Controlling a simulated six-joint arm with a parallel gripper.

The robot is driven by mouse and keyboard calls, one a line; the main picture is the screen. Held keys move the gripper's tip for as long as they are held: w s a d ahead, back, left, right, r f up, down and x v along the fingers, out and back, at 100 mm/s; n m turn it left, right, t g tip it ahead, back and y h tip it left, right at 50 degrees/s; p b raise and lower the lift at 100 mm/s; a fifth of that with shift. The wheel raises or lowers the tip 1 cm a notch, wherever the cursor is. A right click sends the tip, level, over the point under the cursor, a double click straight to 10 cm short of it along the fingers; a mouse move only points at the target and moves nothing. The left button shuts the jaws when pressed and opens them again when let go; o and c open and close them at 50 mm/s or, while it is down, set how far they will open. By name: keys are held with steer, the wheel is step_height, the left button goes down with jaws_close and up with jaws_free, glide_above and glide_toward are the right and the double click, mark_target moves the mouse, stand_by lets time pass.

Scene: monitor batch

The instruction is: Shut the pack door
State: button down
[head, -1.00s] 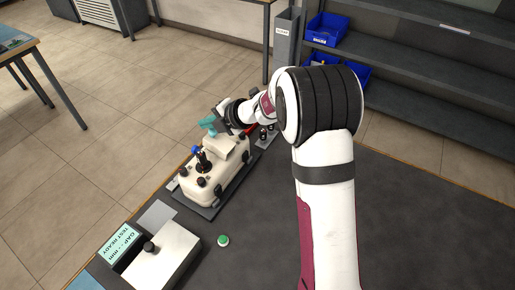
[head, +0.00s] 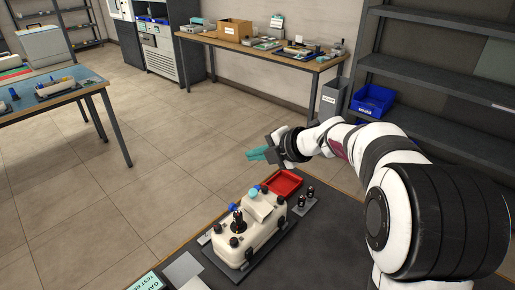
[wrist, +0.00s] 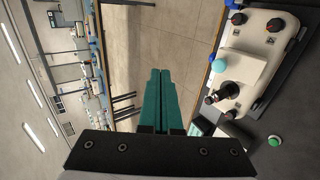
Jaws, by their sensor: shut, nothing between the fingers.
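The cream pack (head: 232,255) with black corner knobs sits on a dark base plate near the mat's left edge. A pale flap (head: 262,208), which looks like its door, is on the pack's top; how far it is open I cannot tell. The pack (wrist: 272,28) and flap (wrist: 240,68) also show at the right of the wrist view. A black upright fitting (head: 238,222) and blue knobs stand by the flap. My gripper (head: 250,154) is shut and empty, above and beyond the pack, apart from it. Its teal fingers (wrist: 160,75) lie together in the wrist view.
A red tray (head: 296,183) lies just beyond the pack. Small black cylinders (head: 305,198) stand on a grey plate to its right. A green button (wrist: 274,140) shows in the wrist view. Open floor lies left of the mat; a cluttered workbench (head: 260,48) is behind.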

mark_target(250, 190)
step_height(250, 190, up, 3)
steer(key=s+d+n+g+h, duration=0.3)
steer(key=n+g+h, duration=0.2)
steer(key=n, duration=1.3)
steer(key=x, duration=1.3)
steer(key=shift+s+f, duration=0.1)
steer(key=shift+f, duration=0.2)
steer(key=shift+w+a+f, duration=0.75)
steer(key=shift+w+a, duration=0.15)
steer(key=shift+w, duration=0.05)
steer(key=shift+r, duration=0.1)
